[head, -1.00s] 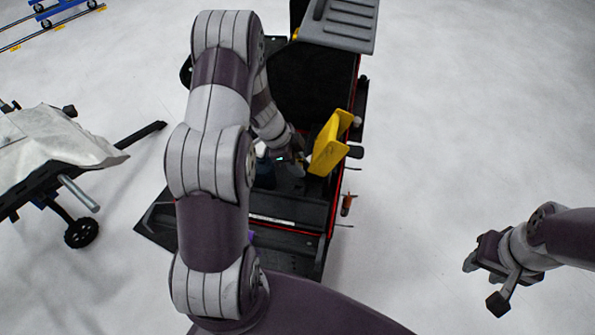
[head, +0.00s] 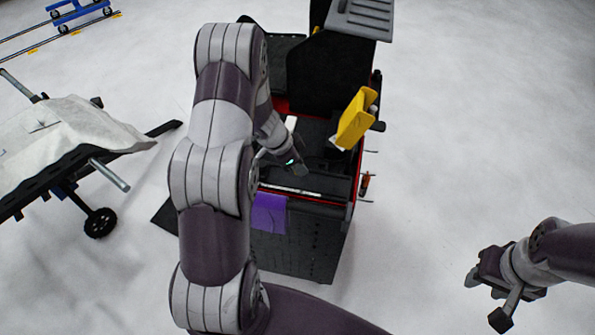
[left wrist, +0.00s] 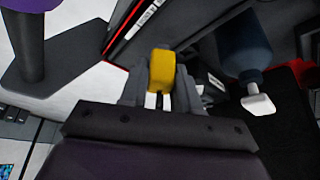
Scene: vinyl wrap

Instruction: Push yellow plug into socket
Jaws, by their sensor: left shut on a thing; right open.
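The yellow plug (left wrist: 162,68) sits between the fingers of my left gripper in the left wrist view, with pale prong-like parts below it. My left gripper (left wrist: 160,88) is shut on it. In the head view my left gripper (head: 298,167) is over the front part of the black cart, partly behind my own arm; the plug cannot be made out there. My right gripper (head: 486,299) is open and empty at the lower right, over bare floor. I cannot make out the socket in either view.
The black cart (head: 300,240) has red edges, a purple cloth (head: 269,212) on its front and a yellow holder (head: 356,120) on its right side. A dark bottle with a white nozzle (left wrist: 258,104) is close to my left gripper. A cloth-covered stand (head: 65,140) is at left. Floor at right is clear.

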